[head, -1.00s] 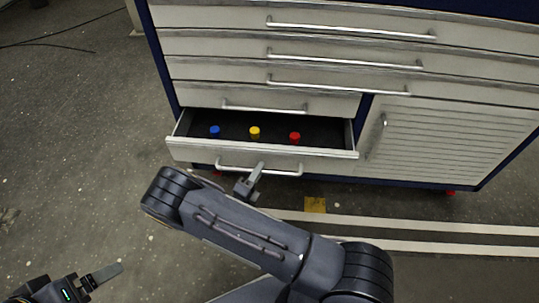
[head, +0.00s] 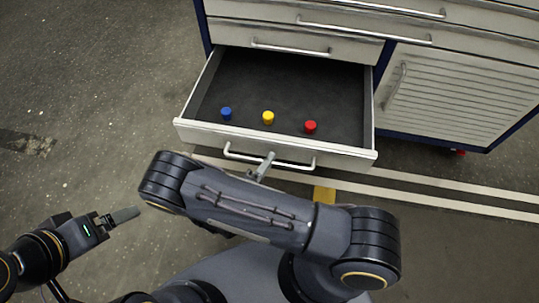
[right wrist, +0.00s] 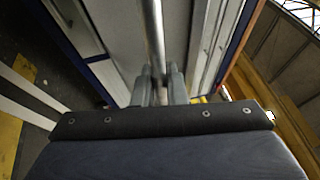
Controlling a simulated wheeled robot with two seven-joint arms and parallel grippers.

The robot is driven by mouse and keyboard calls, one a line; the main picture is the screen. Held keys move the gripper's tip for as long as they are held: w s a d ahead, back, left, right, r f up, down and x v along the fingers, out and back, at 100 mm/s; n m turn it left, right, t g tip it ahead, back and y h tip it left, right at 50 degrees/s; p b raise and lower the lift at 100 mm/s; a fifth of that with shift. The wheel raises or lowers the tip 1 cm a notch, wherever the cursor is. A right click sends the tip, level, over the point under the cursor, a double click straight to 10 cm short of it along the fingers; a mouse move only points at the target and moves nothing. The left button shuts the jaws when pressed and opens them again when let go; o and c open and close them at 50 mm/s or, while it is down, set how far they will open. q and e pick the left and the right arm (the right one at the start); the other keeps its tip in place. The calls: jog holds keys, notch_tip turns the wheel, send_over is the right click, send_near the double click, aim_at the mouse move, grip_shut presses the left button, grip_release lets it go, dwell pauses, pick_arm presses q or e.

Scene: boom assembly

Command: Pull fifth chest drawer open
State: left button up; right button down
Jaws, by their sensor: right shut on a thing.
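The fifth drawer (head: 276,140) of the chest is pulled well out, its dark inside open to view. Its metal handle (head: 238,154) runs across the light front. In the right wrist view the two fingers of my right gripper (right wrist: 159,84) are shut around the handle bar (right wrist: 154,38). My left gripper (head: 122,216) is at the lower left, away from the chest. It shows nearly edge-on, so its opening is unclear.
A blue cap (head: 226,113), a yellow cap (head: 268,118) and a red cap (head: 311,127) stand in the drawer. The drawer above (head: 289,43) is closed, as is the slatted door (head: 457,95) at right. Floor at the left is free.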

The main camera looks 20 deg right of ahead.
jog(key=shift+s+a, duration=0.15)
jog(key=shift+s, duration=0.15)
jog(key=c, duration=1.5)
grip_release()
jog(key=b+v, duration=0.2)
jog(key=v, duration=0.5)
jog(key=shift+s+a+f, duration=0.15)
jog(key=shift+a, duration=0.2)
